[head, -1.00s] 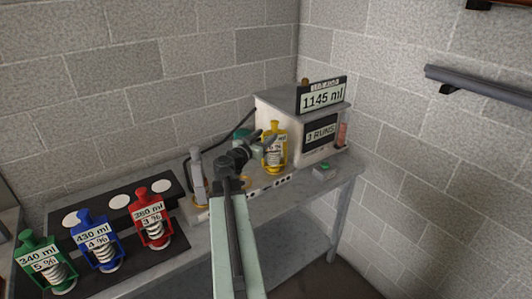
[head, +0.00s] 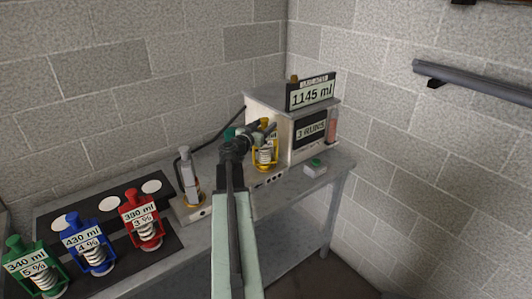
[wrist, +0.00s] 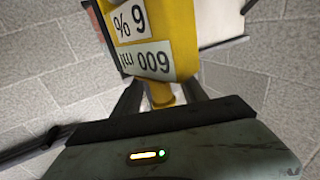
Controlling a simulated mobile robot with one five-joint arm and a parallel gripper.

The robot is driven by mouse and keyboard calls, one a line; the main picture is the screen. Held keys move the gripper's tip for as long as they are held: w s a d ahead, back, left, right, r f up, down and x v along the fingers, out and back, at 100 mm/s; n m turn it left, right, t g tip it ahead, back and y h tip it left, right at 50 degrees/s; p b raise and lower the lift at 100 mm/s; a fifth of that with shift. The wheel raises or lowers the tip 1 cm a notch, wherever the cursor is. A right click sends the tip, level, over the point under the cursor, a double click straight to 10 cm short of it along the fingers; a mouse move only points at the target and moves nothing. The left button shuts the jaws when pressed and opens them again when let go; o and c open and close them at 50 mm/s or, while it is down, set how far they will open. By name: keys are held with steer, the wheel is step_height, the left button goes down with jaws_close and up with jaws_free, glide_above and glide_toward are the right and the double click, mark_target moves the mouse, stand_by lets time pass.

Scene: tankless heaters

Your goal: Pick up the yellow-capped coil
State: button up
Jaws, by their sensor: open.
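The yellow-capped coil (head: 265,157) stands upright at the front of the white heater box on the bench, partly covered by my gripper. In the wrist view its yellow body (wrist: 168,25) fills the top centre, with an upside-down label reading 600 ml and 6 %. My gripper (head: 266,131) is at the height of the coil's cap. In the wrist view my gripper (wrist: 163,88) is open, with one dark finger on each side of the narrow yellow cap stem. Contact with the fingers cannot be made out.
The heater box (head: 291,149) carries a 1145 ml sign. Green (head: 38,268), blue (head: 92,246) and red (head: 142,221) coils stand on a black mat at left. A grey upright device (head: 188,178) stands left of my arm. A green-buttoned box (head: 315,166) sits at right.

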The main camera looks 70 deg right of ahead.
jaws_close()
steer(key=shift+s, duration=0.1)
stand_by(1.2)
